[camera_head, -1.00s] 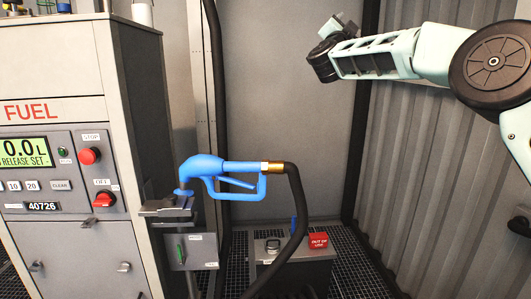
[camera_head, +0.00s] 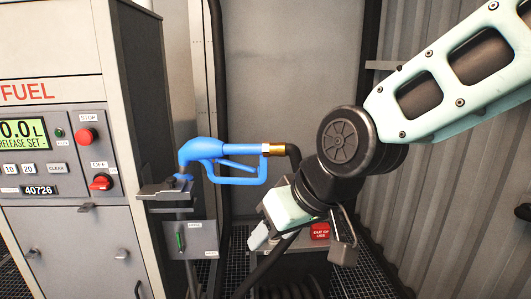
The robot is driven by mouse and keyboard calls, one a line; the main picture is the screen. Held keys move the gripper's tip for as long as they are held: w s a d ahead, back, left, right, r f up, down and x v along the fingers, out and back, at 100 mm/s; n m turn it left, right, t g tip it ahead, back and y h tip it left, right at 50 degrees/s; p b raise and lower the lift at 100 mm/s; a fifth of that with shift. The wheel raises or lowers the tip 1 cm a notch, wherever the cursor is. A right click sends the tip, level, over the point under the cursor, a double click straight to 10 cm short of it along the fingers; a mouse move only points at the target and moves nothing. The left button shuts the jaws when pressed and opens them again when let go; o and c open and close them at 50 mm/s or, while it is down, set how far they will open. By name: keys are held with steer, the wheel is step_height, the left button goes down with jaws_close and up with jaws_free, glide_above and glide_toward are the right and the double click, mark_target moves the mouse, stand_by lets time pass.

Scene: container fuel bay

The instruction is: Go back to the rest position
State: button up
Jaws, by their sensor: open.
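My gripper (camera_head: 302,246) hangs from my bent arm right of centre, pointing down, with its two fingers apart. Nothing shows between the fingers except the background and part of the black hose (camera_head: 270,268) behind them. The blue fuel nozzle (camera_head: 203,150) sits with its spout down in the holder (camera_head: 168,190) on the dispenser's side. My gripper is to the right of the nozzle and lower, apart from it in the picture. It hides part of the hose and of the grey box behind.
The fuel dispenser (camera_head: 60,235) stands at left; its display (camera_head: 22,134) reads 0.0 L. It has a red stop button (camera_head: 86,137) and red switch (camera_head: 101,182). A red OUT OF USE block (camera_head: 320,231) is on the low box. A corrugated wall (camera_head: 440,215) bounds the right.

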steer(key=s+d+f+g+h, duration=0.2)
steer(key=s+d+f, duration=0.2)
steer(key=s+d, duration=0.2)
steer(key=s+d+f+n+g+h+b, duration=0.1)
steer(key=s+d+f, duration=0.3)
steer(key=s, duration=0.5)
steer(key=shift+s+d+f+g+h, duration=0.3)
steer(key=shift+d+g+h, duration=0.4)
steer(key=shift+d, duration=0.55)
steer(key=shift+r, duration=0.1)
